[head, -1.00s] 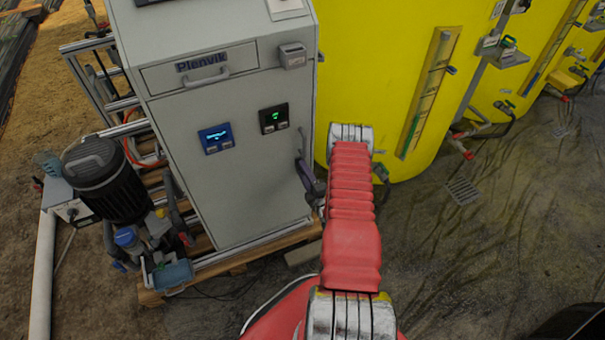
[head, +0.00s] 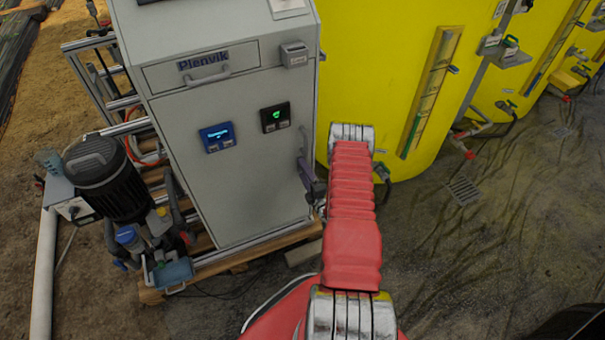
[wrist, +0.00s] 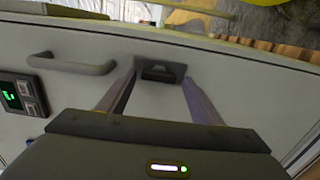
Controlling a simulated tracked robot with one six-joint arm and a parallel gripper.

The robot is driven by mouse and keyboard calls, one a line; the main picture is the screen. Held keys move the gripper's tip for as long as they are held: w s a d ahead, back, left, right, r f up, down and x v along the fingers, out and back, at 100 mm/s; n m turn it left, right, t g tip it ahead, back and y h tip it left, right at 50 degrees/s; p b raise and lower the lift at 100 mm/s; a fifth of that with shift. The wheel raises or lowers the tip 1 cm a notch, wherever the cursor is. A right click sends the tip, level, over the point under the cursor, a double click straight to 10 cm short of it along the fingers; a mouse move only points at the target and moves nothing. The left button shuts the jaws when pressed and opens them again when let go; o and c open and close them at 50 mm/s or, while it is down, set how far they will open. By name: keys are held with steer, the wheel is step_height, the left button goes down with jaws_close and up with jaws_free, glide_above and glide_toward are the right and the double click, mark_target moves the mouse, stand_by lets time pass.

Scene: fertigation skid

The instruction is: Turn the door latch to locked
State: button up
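The door latch (wrist: 160,72) is a small dark block on a grey plate on the pale cabinet door. In the wrist view it sits between the spread fingers of my gripper (wrist: 158,88), which is open. The fingers reach toward the door on both sides of the latch; I cannot tell whether they touch it. In the head view a purple-grey finger of my gripper (head: 313,186) shows at the cabinet's right front edge, below the door handle (head: 302,143). The latch is hidden there behind my gripper and arm. The handle also shows in the wrist view (wrist: 72,65), left of the latch.
The grey cabinet (head: 240,185) carries a blue display (head: 216,137), a green-lit display (head: 275,117) and a drawer (head: 200,70) above. A yellow tank (head: 385,90) stands close on the right. A black pump (head: 100,180) stands left. The floor at right is open.

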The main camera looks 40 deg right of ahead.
steer(key=shift+s, duration=0.15)
steer(key=v, duration=1.3)
steer(key=shift+s, duration=0.25)
steer(key=shift+a, duration=0.1)
